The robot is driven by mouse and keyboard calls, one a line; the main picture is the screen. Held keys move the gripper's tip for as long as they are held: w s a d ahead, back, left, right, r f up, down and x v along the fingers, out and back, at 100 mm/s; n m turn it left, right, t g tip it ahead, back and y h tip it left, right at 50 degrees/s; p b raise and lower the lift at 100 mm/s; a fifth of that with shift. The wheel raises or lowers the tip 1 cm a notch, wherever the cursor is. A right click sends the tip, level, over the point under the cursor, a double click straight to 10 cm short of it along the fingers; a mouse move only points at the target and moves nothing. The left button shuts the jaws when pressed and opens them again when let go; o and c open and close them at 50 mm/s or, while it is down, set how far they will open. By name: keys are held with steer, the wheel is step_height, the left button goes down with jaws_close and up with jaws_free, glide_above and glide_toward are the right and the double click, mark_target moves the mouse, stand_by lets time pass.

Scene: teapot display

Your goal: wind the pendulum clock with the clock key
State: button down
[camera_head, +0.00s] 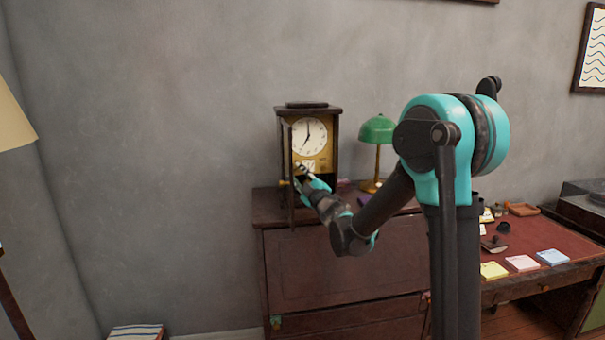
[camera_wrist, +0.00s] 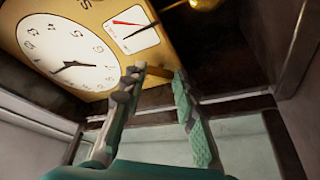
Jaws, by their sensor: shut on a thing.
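The pendulum clock (camera_head: 309,137) stands upright on the dark wooden cabinet, its glazed door swung open toward the front left. Its white dial and yellow face plate (camera_wrist: 98,70) fill the upper left of the wrist view, with a small red-handed gauge beside the dial. My gripper (camera_head: 306,174) reaches into the open front, below the dial. In the wrist view my gripper (camera_wrist: 158,80) is shut on a small brass-brown piece, the clock key (camera_wrist: 157,72), at the face plate's lower edge. Most of the key is hidden by the fingers; I cannot tell whether it sits in a hole.
The clock's dark case walls (camera_wrist: 296,50) are close on the right of my gripper. A green lamp (camera_head: 378,130) stands right of the clock on the cabinet (camera_head: 310,265). A desk (camera_head: 520,235) with sticky notes and small items is at the right.

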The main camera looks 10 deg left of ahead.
steer(key=shift+m+t+h, duration=0.4)
steer(key=shift+m+t, duration=0.2)
steer(key=shift+m, duration=0.85)
steer(key=shift+m+t+h, duration=0.4)
steer(key=shift+m+t, duration=0.2)
steer(key=shift+m, duration=0.85)
steer(key=c, duration=2.3)
jaws_free()
steer(key=o, duration=1.1)
steer(key=shift+w+d, duration=0.2)
steer(key=shift+o, duration=0.2)
steer(key=shift+s+f, duration=0.1)
steer(key=shift+s, duration=0.3)
steer(key=v, duration=0.7)
steer(key=shift+s+d, duration=0.2)
steer(key=shift+d, duration=0.05)
steer(key=shift+c, duration=0.6)
